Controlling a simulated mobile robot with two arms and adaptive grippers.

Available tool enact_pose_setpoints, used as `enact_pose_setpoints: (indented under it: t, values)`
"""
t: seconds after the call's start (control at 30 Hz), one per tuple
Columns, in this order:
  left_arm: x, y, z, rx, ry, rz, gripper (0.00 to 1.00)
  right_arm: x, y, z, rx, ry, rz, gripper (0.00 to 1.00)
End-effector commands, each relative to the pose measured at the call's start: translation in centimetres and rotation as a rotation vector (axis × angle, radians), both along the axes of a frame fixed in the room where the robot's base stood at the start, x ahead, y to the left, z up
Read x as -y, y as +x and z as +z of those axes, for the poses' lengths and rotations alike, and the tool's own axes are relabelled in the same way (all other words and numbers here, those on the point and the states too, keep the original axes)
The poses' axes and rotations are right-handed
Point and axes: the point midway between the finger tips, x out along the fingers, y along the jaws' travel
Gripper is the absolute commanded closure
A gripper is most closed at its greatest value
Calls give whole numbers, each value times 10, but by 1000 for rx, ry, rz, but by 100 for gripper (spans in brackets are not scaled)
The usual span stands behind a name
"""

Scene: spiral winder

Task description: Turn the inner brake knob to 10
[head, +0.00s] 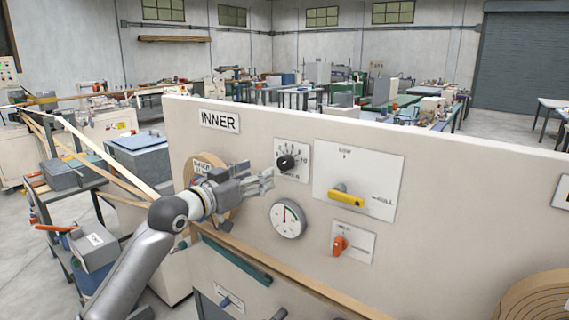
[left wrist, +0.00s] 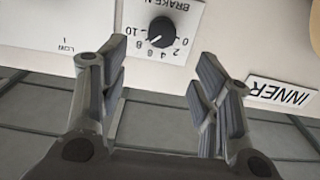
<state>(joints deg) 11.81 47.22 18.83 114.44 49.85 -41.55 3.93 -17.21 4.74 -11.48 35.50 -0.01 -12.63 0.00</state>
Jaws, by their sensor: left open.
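The inner brake knob (head: 285,162) is a black round knob on a white numbered dial plate (head: 301,148), to the right of the INNER label (head: 219,121). In the left wrist view the knob (left wrist: 162,31) shows upside down, with numbers from 0 to 10 around it. A pale mark on the knob seems to lie near the 6 to 8 side, but I cannot read it exactly. My left gripper (head: 268,180) is open and empty, just left of the knob and apart from it. In the left wrist view the knob shows beyond and between the spread fingers (left wrist: 162,72). My right gripper is out of view.
On the panel (head: 440,210) are a gauge (head: 288,219) below the knob, a yellow lever (head: 346,198) to its right and an orange switch (head: 340,244) lower down. A paper strip roll (head: 540,300) is at lower right. The panel face around the knob is flat.

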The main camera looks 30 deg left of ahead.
Motion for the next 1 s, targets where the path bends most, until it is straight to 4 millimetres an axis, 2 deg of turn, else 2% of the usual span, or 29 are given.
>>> enact_pose_setpoints:
  t: [0.23,0.5,0.7,1.0]
  values:
    - [4,43,5,2,-5,0,42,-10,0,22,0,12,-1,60]
    - [6,84,2,0,-2,2,42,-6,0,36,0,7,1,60]
    - [7,97,0,-1,1,2,42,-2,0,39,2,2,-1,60]
    - [8,99,-1,-1,1,2,42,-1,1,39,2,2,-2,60]
